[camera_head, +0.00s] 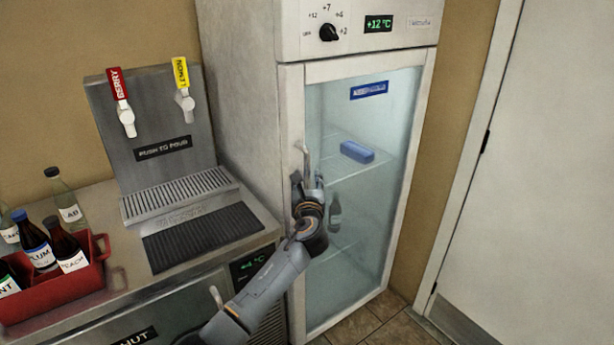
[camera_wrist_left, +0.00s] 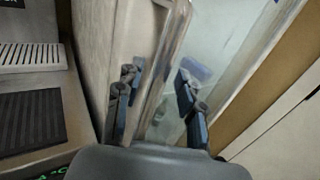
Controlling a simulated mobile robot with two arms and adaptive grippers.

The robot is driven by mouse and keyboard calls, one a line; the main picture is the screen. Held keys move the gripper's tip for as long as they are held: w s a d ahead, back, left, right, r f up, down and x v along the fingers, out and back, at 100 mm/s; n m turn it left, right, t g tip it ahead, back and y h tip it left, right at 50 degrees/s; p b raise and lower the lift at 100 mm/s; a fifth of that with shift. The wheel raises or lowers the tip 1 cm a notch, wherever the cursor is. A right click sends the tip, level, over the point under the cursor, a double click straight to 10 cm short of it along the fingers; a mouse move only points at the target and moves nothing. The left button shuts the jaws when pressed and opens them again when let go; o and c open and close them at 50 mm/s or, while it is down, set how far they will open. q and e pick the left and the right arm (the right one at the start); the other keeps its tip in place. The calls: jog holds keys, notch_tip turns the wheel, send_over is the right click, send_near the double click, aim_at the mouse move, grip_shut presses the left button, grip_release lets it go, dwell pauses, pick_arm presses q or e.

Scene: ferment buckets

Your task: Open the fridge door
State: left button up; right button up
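The fridge (camera_head: 247,95) stands upright in the middle, and its glass door (camera_head: 350,225) looks shut in its frame. The vertical metal door handle (camera_head: 305,160) is on the door's left side. My left gripper (camera_head: 308,186) is at the handle's lower part and hides some of it. In the left wrist view, the handle (camera_wrist_left: 167,62) runs between the two spread fingers of my left gripper (camera_wrist_left: 155,100), with gaps visible on both sides. My right gripper is not in view.
Left of the fridge is a counter with a two-tap dispenser (camera_head: 150,120) and a red crate (camera_head: 70,292) of bottles. Inside the fridge are a blue block (camera_head: 357,152) and a bottle (camera_head: 335,214). A white door (camera_head: 545,170) stands at the right, with tiled floor between.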

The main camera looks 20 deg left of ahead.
pick_arm(q)
jog(key=shift+x, duration=0.8)
grip_shut()
jog(key=shift+d+f, duration=0.1)
jog(key=shift+f, duration=0.05)
